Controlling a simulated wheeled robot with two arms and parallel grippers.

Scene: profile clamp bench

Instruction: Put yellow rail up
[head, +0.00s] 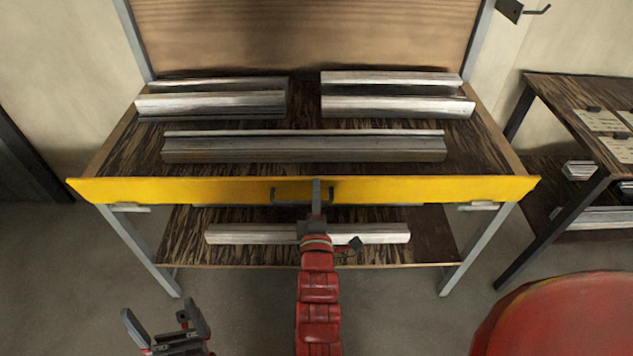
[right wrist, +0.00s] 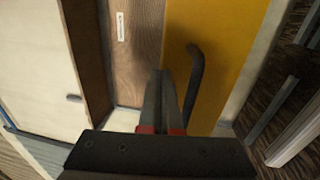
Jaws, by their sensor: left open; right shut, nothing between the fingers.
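The yellow rail (head: 430,190) runs along the whole front edge of the bench, its broad face visible. A dark bent handle (head: 289,192) sits at its middle. My right gripper (head: 316,186) is shut and empty, in front of the rail at the handle, hiding part of it. In the right wrist view the shut fingertips (right wrist: 159,75) are just left of the handle (right wrist: 194,72), over the border of the yellow rail (right wrist: 235,40); I cannot tell whether they touch. My left gripper (head: 163,318) is open and empty at the lower left, well away from the rail.
Several metal profiles lie on the bench top, such as the long front one (head: 300,148). Another profile (head: 245,234) lies on the lower shelf. A second table (head: 575,85) stands at right. A red rounded object (head: 560,315) fills the lower right. The floor at left is clear.

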